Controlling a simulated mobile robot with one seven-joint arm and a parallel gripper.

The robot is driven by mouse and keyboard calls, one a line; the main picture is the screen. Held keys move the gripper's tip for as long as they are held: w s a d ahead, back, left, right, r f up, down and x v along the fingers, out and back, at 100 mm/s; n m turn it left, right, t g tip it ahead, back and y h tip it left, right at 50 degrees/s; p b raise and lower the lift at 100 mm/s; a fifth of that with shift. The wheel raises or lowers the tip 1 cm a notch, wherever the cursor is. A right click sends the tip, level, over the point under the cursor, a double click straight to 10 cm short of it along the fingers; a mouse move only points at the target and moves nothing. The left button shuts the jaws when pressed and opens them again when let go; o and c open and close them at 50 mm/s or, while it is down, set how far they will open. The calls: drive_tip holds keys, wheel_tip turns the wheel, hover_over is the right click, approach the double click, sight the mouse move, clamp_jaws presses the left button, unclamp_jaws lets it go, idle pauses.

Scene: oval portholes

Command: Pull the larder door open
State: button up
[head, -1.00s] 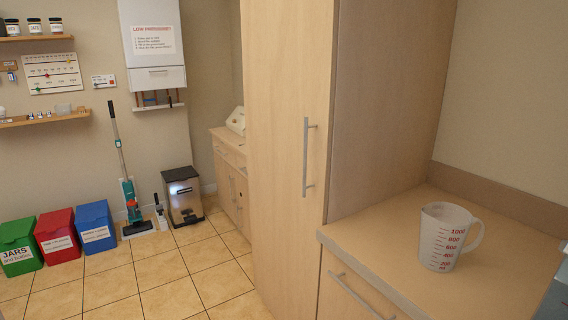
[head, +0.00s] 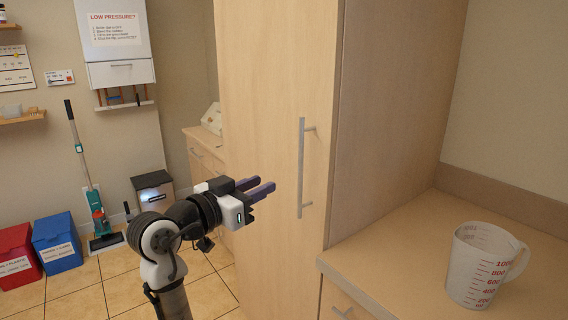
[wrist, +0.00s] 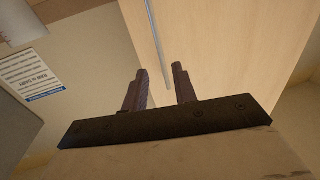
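The larder door (head: 270,130) is the tall pale wood panel in the middle of the head view, and it looks shut. Its long vertical metal bar handle (head: 301,168) is near the door's right edge. My gripper (head: 267,187) is just left of the handle in the head view, fingers pointing toward it, apart from it. In the wrist view my gripper (wrist: 160,82) has its two dark fingers spread with a gap between them and nothing held. The handle (wrist: 157,40) shows there beyond the fingertips, its end in line with the gap.
A measuring jug (head: 480,265) stands on the worktop (head: 400,245) right of the larder.

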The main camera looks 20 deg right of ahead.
sight(301, 166)
drive_tip(key=p+x, duration=0.4)
drive_tip(key=x, duration=0.9)
drive_tip(key=shift+d, duration=0.3)
clamp_jaws()
